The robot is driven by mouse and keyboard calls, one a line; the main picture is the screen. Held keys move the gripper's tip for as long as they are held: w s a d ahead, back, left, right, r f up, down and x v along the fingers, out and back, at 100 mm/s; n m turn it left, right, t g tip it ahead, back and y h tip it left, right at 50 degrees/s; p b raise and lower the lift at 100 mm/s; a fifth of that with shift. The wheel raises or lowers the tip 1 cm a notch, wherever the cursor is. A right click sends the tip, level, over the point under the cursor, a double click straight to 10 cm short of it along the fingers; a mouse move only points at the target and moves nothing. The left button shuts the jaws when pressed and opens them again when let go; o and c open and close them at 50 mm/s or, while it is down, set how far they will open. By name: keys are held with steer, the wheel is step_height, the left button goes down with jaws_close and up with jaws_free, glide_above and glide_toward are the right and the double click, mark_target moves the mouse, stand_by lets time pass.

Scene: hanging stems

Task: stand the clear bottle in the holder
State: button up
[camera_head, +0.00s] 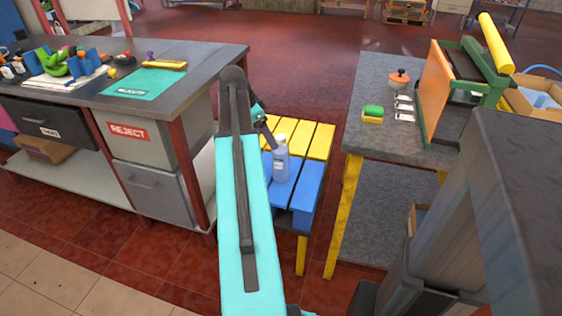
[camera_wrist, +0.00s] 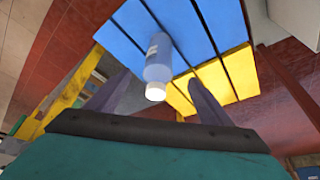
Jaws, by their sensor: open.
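The clear bottle (camera_head: 281,162), with a pale label and a white cap, stands upright on a small slatted stool (camera_head: 308,186) with blue and yellow slats. In the wrist view the bottle (camera_wrist: 158,62) has its cap end towards my gripper (camera_wrist: 157,98). My gripper is open, its two dark fingers spread to either side of the line to the bottle, with nothing held. In the head view my gripper (camera_head: 268,134) is beside the bottle's upper left, partly hidden behind my arm. I cannot make out a holder for certain in either view.
A workbench (camera_head: 200,60) with a green mat (camera_head: 150,84) and tools stands left of the stool. A grey table (camera_head: 372,133) on the right bears a green-and-yellow sponge (camera_head: 373,114), an orange-lidded item (camera_head: 399,80) and a green-framed machine (camera_head: 462,85). Red floor lies behind the stool.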

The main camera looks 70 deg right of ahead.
mark_target(279, 157)
steer(key=b+x, duration=0.1)
steer(key=x, duration=0.7)
steer(key=shift+f, duration=0.1)
steer(key=shift+b+x, duration=0.35)
steer(key=shift+x, duration=2.3)
steer(key=shift+s, duration=0.1)
steer(key=shift+c, duration=0.4)
jaws_close()
